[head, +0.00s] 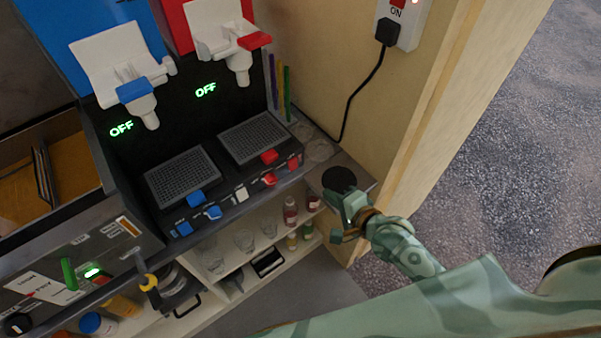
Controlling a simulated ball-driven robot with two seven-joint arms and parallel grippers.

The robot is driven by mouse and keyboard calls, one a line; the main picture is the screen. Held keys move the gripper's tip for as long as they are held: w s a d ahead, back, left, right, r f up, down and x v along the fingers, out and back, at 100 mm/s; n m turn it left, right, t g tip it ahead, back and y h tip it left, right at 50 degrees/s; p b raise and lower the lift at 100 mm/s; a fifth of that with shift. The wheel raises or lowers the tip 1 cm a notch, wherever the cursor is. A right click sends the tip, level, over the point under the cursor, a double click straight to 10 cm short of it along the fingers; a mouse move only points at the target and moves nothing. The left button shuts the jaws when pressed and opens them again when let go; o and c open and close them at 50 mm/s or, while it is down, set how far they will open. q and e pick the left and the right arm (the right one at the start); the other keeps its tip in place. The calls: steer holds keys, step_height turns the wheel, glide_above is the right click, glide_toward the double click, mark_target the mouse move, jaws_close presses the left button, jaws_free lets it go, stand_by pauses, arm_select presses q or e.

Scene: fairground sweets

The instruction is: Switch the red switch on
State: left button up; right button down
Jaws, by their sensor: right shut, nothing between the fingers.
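The slush machine has a blue dispenser (92,40) and a red dispenser (177,28); a green OFF sign glows below each. On its front ledge are red switches or levers, one at the left (270,179) and one at the right (293,163), beside a white one (242,192) and blue ones (214,212). A red rocker (398,3) on the wall socket, above the word ON, is cut by the top edge. My right gripper (345,213) is shut and empty, at the counter's right front corner, apart from the switches. My left gripper is out of view.
A black round disc (339,180) lies on the counter corner by my right gripper. A black cable (362,95) runs down from the socket. Shelves below hold glasses (244,240) and bottles (290,211). A wooden panel edge (440,95) stands at the right.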

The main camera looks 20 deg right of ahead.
steer(key=b, duration=0.4)
glide_toward(294, 169)
steer(key=x, duration=0.5)
steer(key=shift+f, duration=0.35)
steer(key=shift+w+a, duration=0.25)
steer(key=shift+w, duration=0.4)
steer(key=shift+w+f, duration=0.1)
steer(key=shift+w, duration=0.1)
steer(key=shift+r+p, duration=0.9)
steer(key=shift+p, duration=0.2)
steer(key=shift+s, duration=0.1)
